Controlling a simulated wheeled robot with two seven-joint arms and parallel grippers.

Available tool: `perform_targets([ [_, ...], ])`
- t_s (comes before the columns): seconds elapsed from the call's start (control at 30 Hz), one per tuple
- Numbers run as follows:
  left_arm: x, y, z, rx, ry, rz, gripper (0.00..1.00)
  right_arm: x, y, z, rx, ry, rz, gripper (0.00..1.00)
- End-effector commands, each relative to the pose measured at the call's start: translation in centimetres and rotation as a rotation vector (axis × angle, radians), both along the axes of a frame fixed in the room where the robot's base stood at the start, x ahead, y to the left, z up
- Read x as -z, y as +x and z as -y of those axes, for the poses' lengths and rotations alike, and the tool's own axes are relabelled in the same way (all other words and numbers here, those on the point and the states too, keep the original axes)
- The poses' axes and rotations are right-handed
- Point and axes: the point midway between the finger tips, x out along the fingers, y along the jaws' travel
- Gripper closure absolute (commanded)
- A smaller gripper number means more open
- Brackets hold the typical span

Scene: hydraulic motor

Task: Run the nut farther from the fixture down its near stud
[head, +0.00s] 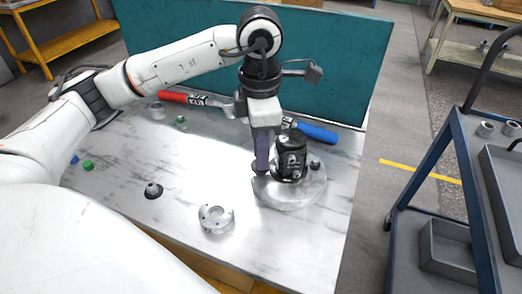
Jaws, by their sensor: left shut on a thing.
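The black hydraulic motor (292,152) stands upright on a round grey metal fixture (288,200) on the table. My left gripper (261,168) points straight down at the left side of the motor, over the fixture's left edge. It is shut on a small dark thing, most likely a nut, largely hidden by the fingers. Any stud under it is hidden too. A small dark nut-like piece (315,164) sits on the fixture right of the motor. Another dark piece with a metal top (153,190) lies on the table at the left. My right gripper is out of view.
A grey flanged ring (215,217) lies left of the fixture. A red-handled tool (190,98) and a blue-handled tool (318,132) lie at the back, before a teal panel (345,70). A blue cart (460,180) stands at the right.

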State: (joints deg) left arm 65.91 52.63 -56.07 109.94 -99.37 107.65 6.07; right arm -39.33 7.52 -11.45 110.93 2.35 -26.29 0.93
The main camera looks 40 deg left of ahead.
Motion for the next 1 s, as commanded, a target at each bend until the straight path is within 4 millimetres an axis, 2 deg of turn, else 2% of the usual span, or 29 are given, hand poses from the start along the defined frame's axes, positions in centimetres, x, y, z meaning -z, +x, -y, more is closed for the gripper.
perform_targets([
  [0.03,0.9,-0.5,0.2,0.028,0.002,-0.023,1.0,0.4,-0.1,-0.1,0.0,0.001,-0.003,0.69],
  [0.4,1.1,-0.5,0.2,0.451,0.002,-0.022,1.0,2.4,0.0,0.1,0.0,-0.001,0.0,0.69],
  [0.67,0.9,-0.5,0.1,0.48,0.003,-0.023,1.0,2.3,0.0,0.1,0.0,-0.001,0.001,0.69],
  [0.7,0.9,-0.5,0.1,0.479,0.003,-0.023,0.81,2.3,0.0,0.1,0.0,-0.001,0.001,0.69],
  [0.73,0.9,-0.5,0.1,0.479,0.003,-0.023,0.76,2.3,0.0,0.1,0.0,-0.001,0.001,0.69],
  [1.0,0.6,-0.3,0.0,0.474,0.005,-0.014,0.73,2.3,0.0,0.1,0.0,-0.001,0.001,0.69],
])
